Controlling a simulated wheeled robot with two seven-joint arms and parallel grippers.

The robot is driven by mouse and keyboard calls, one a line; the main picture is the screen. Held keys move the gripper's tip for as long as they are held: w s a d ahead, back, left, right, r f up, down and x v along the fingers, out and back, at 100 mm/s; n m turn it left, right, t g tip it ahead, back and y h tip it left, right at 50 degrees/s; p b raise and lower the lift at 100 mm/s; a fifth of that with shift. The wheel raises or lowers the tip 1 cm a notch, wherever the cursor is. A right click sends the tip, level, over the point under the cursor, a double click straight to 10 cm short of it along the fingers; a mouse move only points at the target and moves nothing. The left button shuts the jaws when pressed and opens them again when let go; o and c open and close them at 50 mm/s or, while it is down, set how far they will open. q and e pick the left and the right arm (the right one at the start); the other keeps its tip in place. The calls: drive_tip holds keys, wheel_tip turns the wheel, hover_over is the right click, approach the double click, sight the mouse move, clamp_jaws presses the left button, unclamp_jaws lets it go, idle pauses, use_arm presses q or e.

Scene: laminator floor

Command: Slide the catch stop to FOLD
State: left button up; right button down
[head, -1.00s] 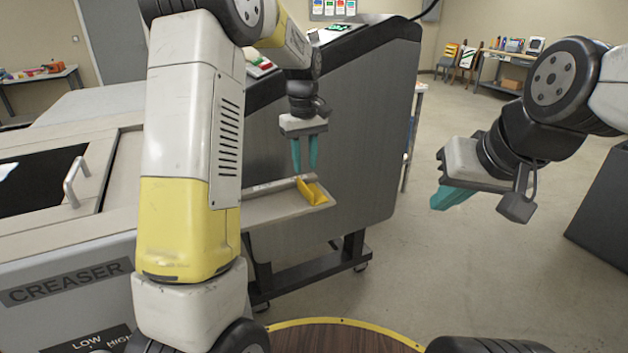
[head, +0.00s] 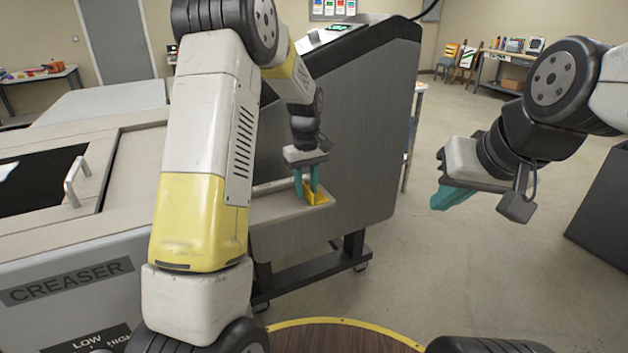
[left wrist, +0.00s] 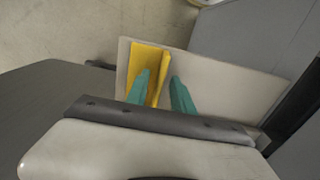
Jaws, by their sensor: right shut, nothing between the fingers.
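The yellow catch stop (head: 318,198) sits on the pale tray (head: 275,212) at the near side of the grey machine. My left gripper (head: 307,193) points down at it with teal fingers apart. In the left wrist view the catch stop (left wrist: 163,62) has an upright fin between the two fingers of my left gripper (left wrist: 161,76). One finger is in front of its yellow base; I cannot tell whether either touches it. The FOLD marking is not readable. My right gripper (head: 440,203) is shut and empty, far to the right above the floor.
The grey machine's side panel (head: 365,130) rises behind the tray. The creaser (head: 70,280), with a handle (head: 76,182) on its lid, stands at the left. Open floor (head: 440,270) lies to the right of the tray.

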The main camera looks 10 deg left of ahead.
use_arm(q)
clamp_jaws()
drive_tip(key=shift+a+r, duration=0.1)
idle(1.2)
